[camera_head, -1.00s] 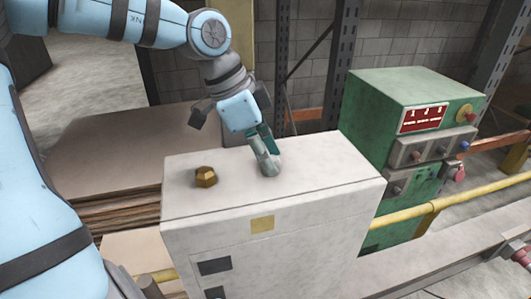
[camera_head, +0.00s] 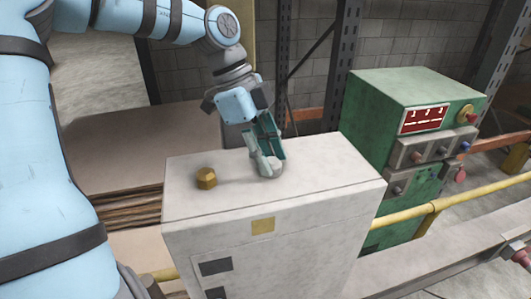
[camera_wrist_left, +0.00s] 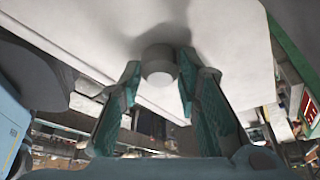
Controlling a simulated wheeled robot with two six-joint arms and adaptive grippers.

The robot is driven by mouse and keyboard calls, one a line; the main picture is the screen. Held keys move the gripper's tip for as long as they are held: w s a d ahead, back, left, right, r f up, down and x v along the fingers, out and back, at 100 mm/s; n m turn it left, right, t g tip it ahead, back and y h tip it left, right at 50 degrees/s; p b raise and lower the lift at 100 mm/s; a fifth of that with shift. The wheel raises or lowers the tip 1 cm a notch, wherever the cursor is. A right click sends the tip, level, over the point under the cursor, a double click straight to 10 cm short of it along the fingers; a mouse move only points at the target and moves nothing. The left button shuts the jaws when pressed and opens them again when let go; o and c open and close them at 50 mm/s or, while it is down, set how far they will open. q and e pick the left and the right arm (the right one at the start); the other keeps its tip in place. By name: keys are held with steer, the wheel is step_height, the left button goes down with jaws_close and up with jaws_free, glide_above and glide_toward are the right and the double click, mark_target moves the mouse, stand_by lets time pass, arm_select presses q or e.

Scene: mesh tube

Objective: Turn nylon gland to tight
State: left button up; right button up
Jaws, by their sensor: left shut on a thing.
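The nylon gland is a pale grey-white round knob (camera_head: 277,168) on top of the white cabinet (camera_head: 320,165). In the left wrist view the gland (camera_wrist_left: 159,66) shows as a short cylinder standing out from the pale surface. My left gripper (camera_head: 268,163) reaches down to it, its teal fingers partly hiding it. In the left wrist view the fingers of my left gripper (camera_wrist_left: 160,62) lie on either side of the gland, shut on it. My right gripper is not in view.
A brass hexagonal fitting (camera_head: 206,178) sits on the cabinet top, left of the gland. A green control box (camera_head: 415,95) with knobs stands to the right. A yellow pipe (camera_head: 460,197) runs past it. The cabinet top right of the gland is clear.

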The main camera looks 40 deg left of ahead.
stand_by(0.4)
arm_select(q)
steer(key=o, duration=1)
steer(key=shift+d, duration=0.1)
steer(key=shift+o, duration=0.7)
steer(key=shift+w+d, duration=0.1)
steer(key=shift+d, duration=0.1)
steer(key=shift+a, duration=0.15)
